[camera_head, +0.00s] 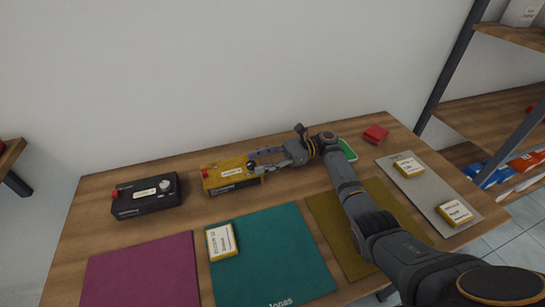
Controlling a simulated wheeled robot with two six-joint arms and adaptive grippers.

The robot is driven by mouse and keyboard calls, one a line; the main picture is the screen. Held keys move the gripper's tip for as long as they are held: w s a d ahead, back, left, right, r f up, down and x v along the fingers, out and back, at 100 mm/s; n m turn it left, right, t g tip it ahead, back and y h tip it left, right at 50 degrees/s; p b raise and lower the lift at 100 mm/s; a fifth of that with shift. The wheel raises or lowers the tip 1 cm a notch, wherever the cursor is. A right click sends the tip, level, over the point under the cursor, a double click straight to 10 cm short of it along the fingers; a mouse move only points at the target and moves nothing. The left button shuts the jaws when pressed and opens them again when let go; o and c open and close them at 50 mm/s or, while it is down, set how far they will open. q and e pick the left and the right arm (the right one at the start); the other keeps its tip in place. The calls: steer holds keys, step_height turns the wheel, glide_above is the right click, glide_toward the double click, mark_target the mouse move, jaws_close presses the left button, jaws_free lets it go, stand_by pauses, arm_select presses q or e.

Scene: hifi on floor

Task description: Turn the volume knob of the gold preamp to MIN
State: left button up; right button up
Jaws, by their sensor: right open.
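The gold preamp (221,174) stands near the back of the wooden table, left of its middle, with a red part at its left end and a label on top. My right gripper (262,165) reaches in from the right, open, with its fingers at the preamp's right end. The fingers cover that end, so the volume knob and its setting are hidden. I cannot tell whether the fingers touch it. My left gripper is not in view.
A black preamp (146,199) with a light knob stands to the left. Magenta (145,272), teal (285,250) and olive (325,215) mats lie in front. A grey mat (444,210) holds two labelled yellow boxes. A red object (375,133) and green item (348,150) lie behind my right arm.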

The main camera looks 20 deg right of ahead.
steer(key=d, duration=0.9)
steer(key=shift+w+d, duration=0.15)
steer(key=shift+d, duration=0.65)
